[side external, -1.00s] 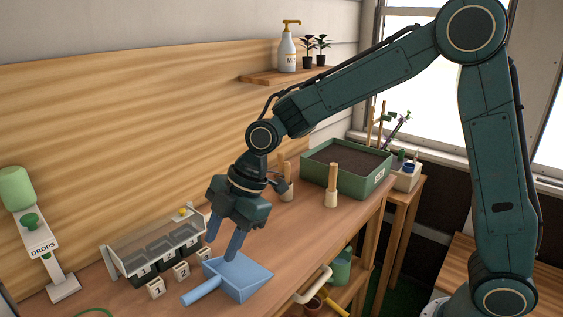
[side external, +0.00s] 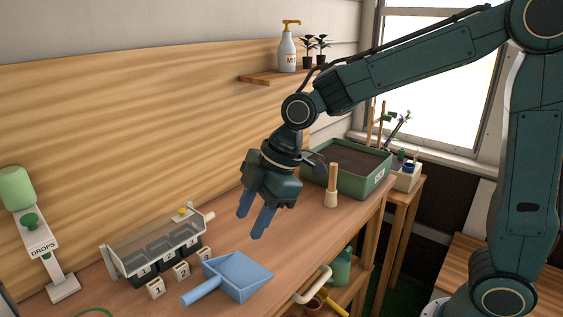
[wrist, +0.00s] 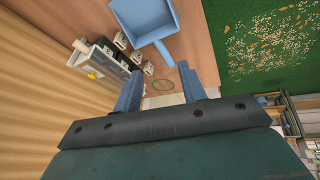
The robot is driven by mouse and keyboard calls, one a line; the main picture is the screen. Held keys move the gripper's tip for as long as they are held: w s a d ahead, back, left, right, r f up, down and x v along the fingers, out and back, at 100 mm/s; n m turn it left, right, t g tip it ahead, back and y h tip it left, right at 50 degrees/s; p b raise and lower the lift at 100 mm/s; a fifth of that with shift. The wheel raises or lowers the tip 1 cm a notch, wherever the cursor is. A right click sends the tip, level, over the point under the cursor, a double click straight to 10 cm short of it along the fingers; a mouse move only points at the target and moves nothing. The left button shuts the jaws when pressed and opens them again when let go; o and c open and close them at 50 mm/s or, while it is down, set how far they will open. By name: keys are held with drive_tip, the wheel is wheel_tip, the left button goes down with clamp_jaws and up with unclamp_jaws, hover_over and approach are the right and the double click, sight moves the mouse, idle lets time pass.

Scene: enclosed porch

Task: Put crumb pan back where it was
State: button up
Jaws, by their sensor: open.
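The crumb pan (side external: 240,274) is a light blue dustpan with a short handle. It lies on the wooden bench near the front edge, its handle pointing to the lower left. It also shows at the top of the wrist view (wrist: 152,20). My gripper (side external: 256,227) is open and empty. It hangs above the bench, up and to the right of the pan, apart from it. Its two blue fingers (wrist: 160,92) show spread in the wrist view with nothing between them.
A rack of numbered black cells (side external: 160,250) stands behind the pan, with number blocks (side external: 181,271) before it. A wooden-handled tool (side external: 332,185) and a green soil tray (side external: 377,181) stand at the right. A drops dispenser (side external: 42,245) is at the left. Crumbs (wrist: 270,45) litter the green floor.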

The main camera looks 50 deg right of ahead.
drive_tip(key=s+d+r+m+t+h, duration=0.1)
drive_tip(key=s+d+r+m, duration=0.1)
drive_tip(key=s+d+m, duration=0.5)
drive_tip(key=s+d+r+m+t+h, duration=0.1)
drive_tip(key=s+d+r+m+h, duration=0.1)
drive_tip(key=s+d+m, duration=0.5)
drive_tip(key=shift+s+r+m+h, duration=0.3)
drive_tip(key=shift+s+r+m, duration=0.15)
drive_tip(key=shift+s, duration=2.8)
